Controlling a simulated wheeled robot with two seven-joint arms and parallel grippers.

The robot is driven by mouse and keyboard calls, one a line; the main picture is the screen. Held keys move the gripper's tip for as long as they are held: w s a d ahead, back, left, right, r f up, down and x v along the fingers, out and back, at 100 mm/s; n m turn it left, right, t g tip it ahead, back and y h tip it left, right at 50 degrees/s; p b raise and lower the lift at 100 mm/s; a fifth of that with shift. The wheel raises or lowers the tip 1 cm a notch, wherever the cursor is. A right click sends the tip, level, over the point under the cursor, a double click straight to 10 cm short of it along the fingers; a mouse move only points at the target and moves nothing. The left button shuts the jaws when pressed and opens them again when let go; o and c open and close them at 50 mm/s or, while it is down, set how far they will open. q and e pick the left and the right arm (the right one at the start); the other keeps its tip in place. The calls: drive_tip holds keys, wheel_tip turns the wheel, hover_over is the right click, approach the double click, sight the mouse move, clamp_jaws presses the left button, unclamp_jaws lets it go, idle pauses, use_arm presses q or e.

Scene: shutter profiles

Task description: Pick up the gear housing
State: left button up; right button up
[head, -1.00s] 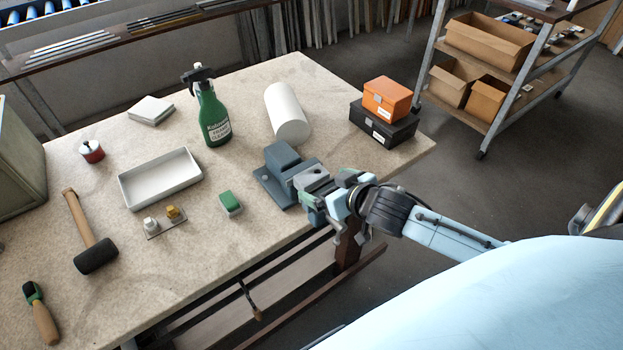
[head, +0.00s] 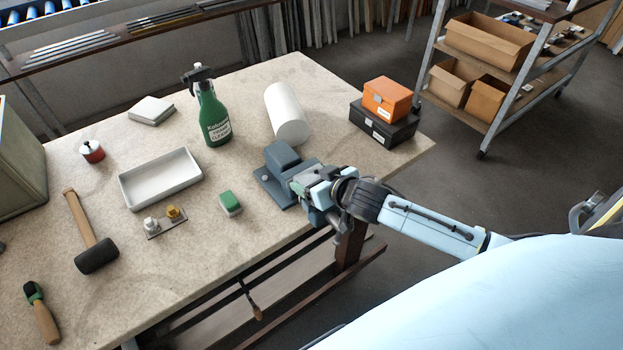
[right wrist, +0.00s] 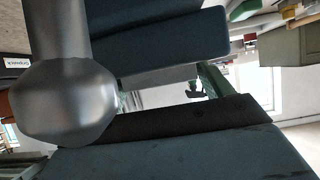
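A blue-grey bench vise (head: 272,185) stands at the table's near right edge. A lighter grey piece (head: 303,175), probably the gear housing, sits at its jaws and is partly hidden by my right gripper (head: 306,190). Dark blue-grey vise surfaces (right wrist: 165,45) fill the top and bottom. I cannot tell whether the fingers touch the grey piece. My left gripper is not in view.
A rounded silver metal part (right wrist: 65,105) is very close to the right wrist camera. A green-and-white block (head: 230,203), a white tray (head: 124,190) and a white cylinder (head: 286,112) are around the vise. Orange (head: 387,97) and black boxes (head: 372,125) are stacked at right.

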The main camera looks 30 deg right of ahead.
drive_tip(key=shift+r, duration=0.1)
drive_tip(key=c, duration=0.9)
